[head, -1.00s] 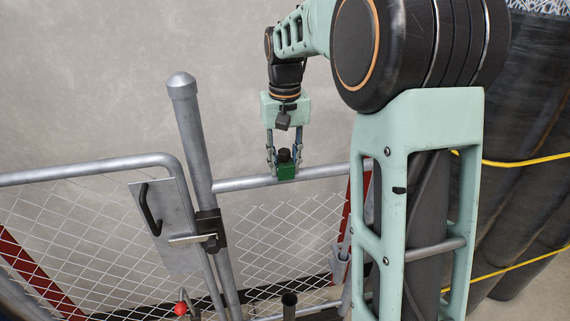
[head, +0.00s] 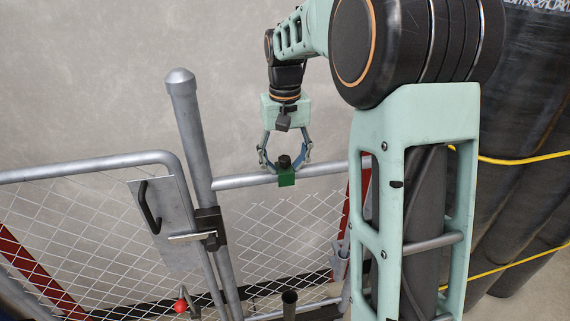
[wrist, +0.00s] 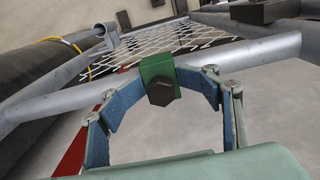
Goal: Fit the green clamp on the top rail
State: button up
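The green clamp (head: 286,179) sits on the grey top rail (head: 239,182), to the right of the gate post. In the wrist view the clamp (wrist: 157,72) lies over the rail (wrist: 232,56), with its dark hex knob (wrist: 164,92) facing my gripper. The underside of the clamp is hidden.
A grey post (head: 187,125) with a latch plate (head: 160,225) stands left of the clamp. Wire mesh (head: 285,240) hangs below the rail. A red knob (head: 181,306) is low at left. Dark rolls with yellow straps (head: 520,160) stand at right.

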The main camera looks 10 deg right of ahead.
jog(key=shift+s+f, duration=0.1)
notch_tip(320, 180, up, 12)
dwell(0.5)
